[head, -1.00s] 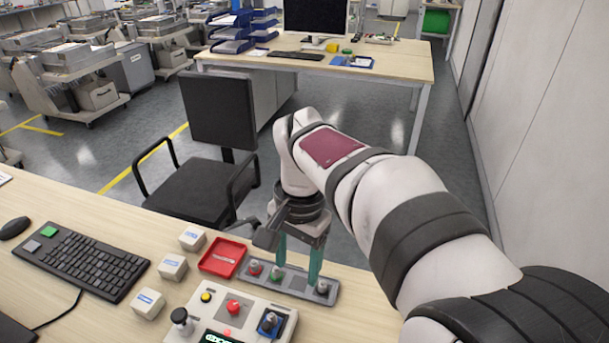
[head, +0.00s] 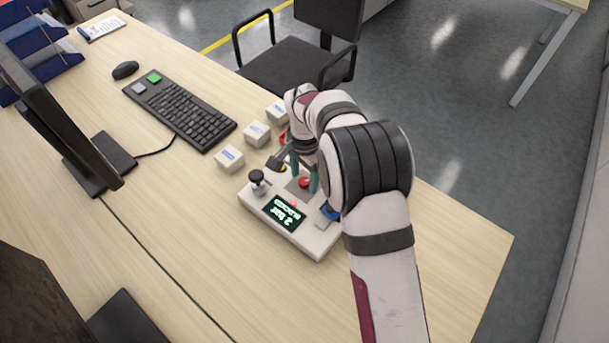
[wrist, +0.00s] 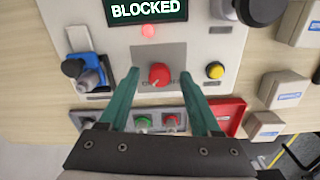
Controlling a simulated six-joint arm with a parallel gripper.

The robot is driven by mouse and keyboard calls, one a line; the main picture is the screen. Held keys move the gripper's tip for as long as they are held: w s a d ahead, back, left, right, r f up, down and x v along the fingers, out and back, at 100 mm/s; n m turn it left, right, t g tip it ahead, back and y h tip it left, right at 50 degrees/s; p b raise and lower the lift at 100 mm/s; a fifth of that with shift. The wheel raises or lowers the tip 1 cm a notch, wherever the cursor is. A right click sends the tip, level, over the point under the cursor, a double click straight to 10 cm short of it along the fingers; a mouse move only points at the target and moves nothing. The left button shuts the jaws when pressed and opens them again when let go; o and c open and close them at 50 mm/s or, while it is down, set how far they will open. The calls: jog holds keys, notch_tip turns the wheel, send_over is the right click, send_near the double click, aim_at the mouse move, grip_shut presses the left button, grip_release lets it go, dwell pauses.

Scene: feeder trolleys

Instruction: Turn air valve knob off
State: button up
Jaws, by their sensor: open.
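The white control box (head: 315,243) lies on the desk and carries a display (wrist: 146,10) reading "BLOCKED". A red knob (wrist: 159,75) sits on a grey plate of the box, beneath a lit red lamp. A blue fitting (wrist: 86,73) with a black-ended grey lever is left of it in the wrist view. No label I can read says which is the air valve. My gripper (wrist: 160,86) is open and points down at the box. Its two green fingers stand on either side of the red knob; I cannot tell whether they touch it.
A yellow button (wrist: 215,70) and a black knob (head: 257,180) are also on the box. A strip of coloured knobs (wrist: 157,121) and a red tray (wrist: 228,114) lie close by. White blocks (head: 229,157) and a keyboard (head: 182,115) stand left. The front desk surface is clear.

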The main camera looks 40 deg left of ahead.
jog(key=shift+f, duration=0.25)
jog(key=shift+c, duration=0.2)
grip_shut()
